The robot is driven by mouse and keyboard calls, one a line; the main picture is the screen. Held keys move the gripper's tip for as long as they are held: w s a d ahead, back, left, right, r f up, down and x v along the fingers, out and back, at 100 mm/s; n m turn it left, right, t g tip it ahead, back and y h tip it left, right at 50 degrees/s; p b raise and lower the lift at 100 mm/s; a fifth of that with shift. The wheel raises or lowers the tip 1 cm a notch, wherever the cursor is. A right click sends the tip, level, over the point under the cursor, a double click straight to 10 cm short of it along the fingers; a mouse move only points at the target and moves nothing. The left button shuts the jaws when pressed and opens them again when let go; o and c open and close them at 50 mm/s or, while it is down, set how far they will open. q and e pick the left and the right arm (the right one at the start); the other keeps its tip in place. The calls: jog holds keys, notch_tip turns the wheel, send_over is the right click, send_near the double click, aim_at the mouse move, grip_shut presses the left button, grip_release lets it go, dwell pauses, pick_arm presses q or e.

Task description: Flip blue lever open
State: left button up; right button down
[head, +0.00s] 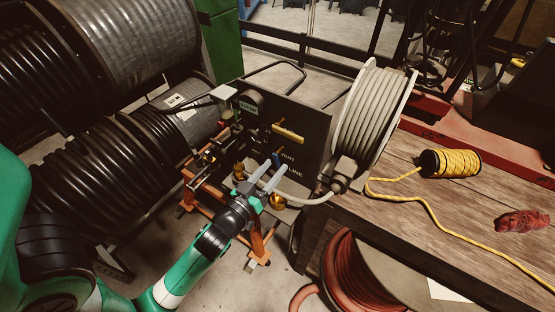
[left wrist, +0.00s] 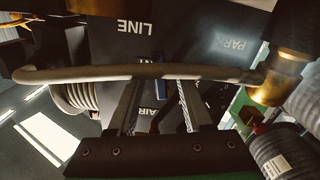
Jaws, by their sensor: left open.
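The blue lever (head: 276,159) is a small handle on the front of the black panel (head: 312,125), just above the LINE label. In the left wrist view, a narrow strip of the blue lever (left wrist: 160,88) shows between the fingers. My left gripper (head: 273,172) is open, with its fingertips close to the blue lever. In the left wrist view, its two fingers (left wrist: 160,100) stand on either side of the blue strip. I cannot tell whether they touch it. My right gripper is not in view.
A yellow lever (head: 288,133) sits above the blue one. A pale hose (left wrist: 210,73) crosses the wrist view near the fingertips. Brass fittings (head: 278,202) sit low on the panel. A pale hose reel (head: 366,115) and a wooden bench (head: 425,205) stand to the right.

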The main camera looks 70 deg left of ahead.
pick_arm(q)
jog(key=shift+x, duration=1.35)
grip_shut()
